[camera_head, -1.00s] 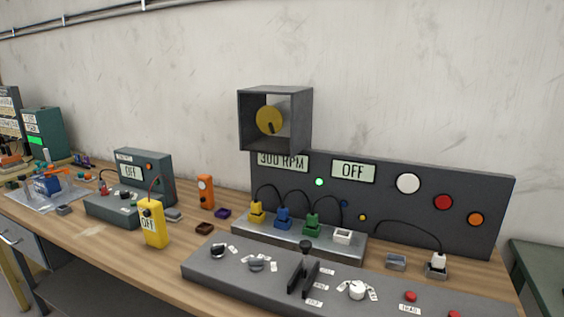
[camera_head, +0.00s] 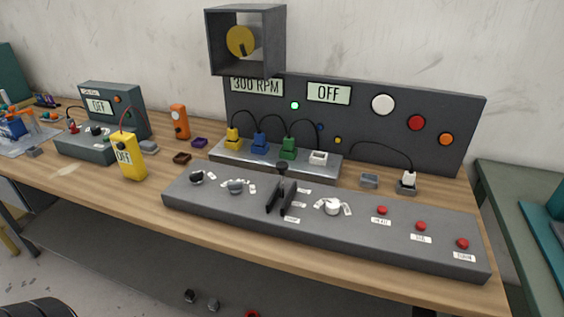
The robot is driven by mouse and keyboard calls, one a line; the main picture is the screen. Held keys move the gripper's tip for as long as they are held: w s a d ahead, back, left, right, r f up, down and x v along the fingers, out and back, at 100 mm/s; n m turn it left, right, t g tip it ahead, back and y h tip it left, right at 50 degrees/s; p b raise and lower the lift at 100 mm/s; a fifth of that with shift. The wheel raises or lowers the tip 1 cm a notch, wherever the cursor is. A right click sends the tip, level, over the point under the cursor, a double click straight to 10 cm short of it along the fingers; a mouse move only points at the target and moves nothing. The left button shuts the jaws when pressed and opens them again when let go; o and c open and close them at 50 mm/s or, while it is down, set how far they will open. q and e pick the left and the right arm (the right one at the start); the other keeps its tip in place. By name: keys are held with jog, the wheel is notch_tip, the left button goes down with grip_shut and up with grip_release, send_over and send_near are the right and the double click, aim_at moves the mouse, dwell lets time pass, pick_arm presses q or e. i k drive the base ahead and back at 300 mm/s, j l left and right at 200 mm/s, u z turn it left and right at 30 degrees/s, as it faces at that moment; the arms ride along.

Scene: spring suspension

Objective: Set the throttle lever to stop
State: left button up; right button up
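The throttle lever (camera_head: 281,189) is a black lever with a round knob, standing in a black slotted mount on the grey control console (camera_head: 235,208). Its knob is toward the back of the slot, away from the front edge. Small white labels (camera_head: 292,219) lie beside the slot at several positions, but they are too small to read. The display on the back panel reads 300 RPM (camera_head: 257,86), and the display to its right reads OFF (camera_head: 328,93). Neither of my grippers is in view.
Knobs and several red buttons (camera_head: 421,226) flank the lever on the console. Behind it are coloured plugs with looping cables on a grey block (camera_head: 222,156). A yellow meter (camera_head: 128,157) stands at the left. An open-fronted box with a yellow disc (camera_head: 241,41) is above the panel.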

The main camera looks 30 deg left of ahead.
aim_at(281, 167)
jog(key=j+z, duration=0.1)
jog(key=j, duration=1.5)
